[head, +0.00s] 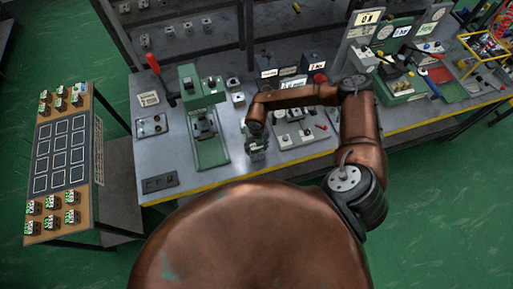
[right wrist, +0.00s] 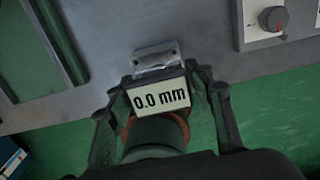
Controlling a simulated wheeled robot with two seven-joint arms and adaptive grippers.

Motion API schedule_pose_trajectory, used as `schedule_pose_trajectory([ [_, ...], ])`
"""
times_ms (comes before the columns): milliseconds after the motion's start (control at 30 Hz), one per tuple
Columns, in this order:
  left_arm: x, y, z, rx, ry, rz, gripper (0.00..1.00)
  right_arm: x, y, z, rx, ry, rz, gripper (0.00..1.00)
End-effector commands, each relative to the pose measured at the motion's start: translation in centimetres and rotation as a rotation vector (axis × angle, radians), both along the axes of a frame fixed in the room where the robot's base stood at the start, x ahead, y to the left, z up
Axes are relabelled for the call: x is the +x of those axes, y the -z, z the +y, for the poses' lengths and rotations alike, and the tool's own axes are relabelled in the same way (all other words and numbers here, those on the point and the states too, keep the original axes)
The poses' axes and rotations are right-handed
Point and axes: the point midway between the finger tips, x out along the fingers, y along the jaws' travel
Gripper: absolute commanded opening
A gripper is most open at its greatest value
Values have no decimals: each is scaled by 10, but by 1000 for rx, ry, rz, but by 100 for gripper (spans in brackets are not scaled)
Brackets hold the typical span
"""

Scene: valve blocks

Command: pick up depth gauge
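The depth gauge (right wrist: 160,92) shows in the right wrist view, with a pale display reading 0.0 mm and a silver metal block at its far end. My right gripper (right wrist: 162,90) has a dark finger on each side of it, and both appear to touch its sides. In the head view my right gripper (head: 256,130) points down near the bench's front edge, with the small gauge (head: 258,156) below it. I cannot tell whether the gauge rests on the bench or is slightly raised. My left gripper is not in view.
The grey bench (head: 215,178) has a yellow front edge. A side table (head: 62,160) with small blocks stands at far left.

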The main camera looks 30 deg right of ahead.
Motion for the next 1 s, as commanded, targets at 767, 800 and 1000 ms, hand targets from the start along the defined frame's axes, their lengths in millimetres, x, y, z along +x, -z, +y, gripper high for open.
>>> schedule_pose_trajectory([
  [767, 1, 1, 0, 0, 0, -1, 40, 0, -3, 0, 0, 0, -1, 5],
  [800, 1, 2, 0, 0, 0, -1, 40, 0, -4, 0, 0, 0, -1, 5],
  [1000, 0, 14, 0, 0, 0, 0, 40, 2, -29, 0, 1, 0, -4, 5],
])
